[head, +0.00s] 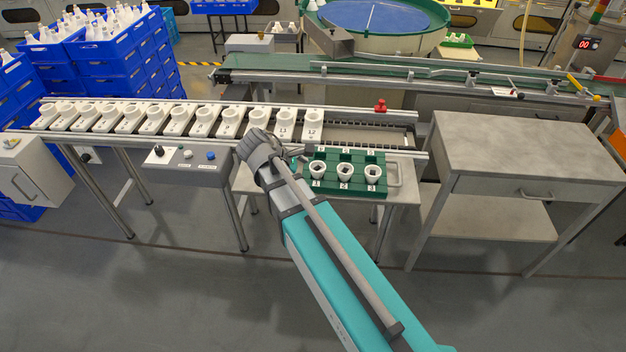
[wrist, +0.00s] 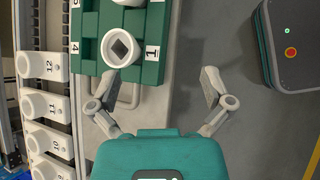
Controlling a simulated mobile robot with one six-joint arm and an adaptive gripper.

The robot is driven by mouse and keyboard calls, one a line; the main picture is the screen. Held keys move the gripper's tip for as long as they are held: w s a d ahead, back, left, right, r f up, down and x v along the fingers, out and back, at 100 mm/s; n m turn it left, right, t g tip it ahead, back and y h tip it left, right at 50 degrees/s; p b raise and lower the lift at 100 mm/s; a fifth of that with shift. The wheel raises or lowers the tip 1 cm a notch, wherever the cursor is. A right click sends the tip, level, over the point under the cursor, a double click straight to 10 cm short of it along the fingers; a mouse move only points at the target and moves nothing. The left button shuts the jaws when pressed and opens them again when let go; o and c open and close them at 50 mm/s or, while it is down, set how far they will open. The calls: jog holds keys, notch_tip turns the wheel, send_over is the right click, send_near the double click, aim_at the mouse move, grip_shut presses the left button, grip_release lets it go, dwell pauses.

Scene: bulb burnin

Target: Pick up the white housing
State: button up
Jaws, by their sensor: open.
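Three white housings stand in the front row of a green tray, at labels 1 (head: 317,170), 2 (head: 345,171) and 3 (head: 373,173). The green tray (head: 381,159) has an empty-looking back row. In the wrist view, the housing at label 1 (wrist: 105,48) shows its round rim and dark square opening. Part of another housing (wrist: 130,2) is cut off at the top edge. My gripper (wrist: 158,78) is open and empty. Its fingers are spread just short of the tray's label 1 end. In the head view my gripper (head: 292,152) is left of the tray.
A rail (head: 90,132) carries a row of numbered white holders behind and left of the tray. The tray stands on a small grey table (head: 405,190). A grey workbench (head: 510,145) stands to the right. Blue crates (head: 120,60) are stacked at left. A green conveyor (head: 400,72) runs behind.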

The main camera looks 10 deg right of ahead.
aim_at(317, 173)
jog(key=w+a+r+n+t+h+b, duration=0.1)
jog(key=w+a+n+t+h+b, duration=0.1)
jog(key=a+n, duration=0.4)
jog(key=shift+w+h+b, duration=0.45)
jog(key=shift+w+h, duration=0.2)
jog(key=shift+h, duration=0.05)
jog(key=b+x, duration=0.4)
jog(key=x, duration=0.3)
jog(key=shift+w+d+f, duration=0.1)
jog(key=shift+d+f, duration=0.05)
jog(key=shift+f, duration=0.05)
jog(key=shift+w+d+f, duration=0.1)
jog(key=shift+w+d, duration=0.05)
jog(key=shift+d, duration=0.3)
jog(key=shift+f, duration=0.1)
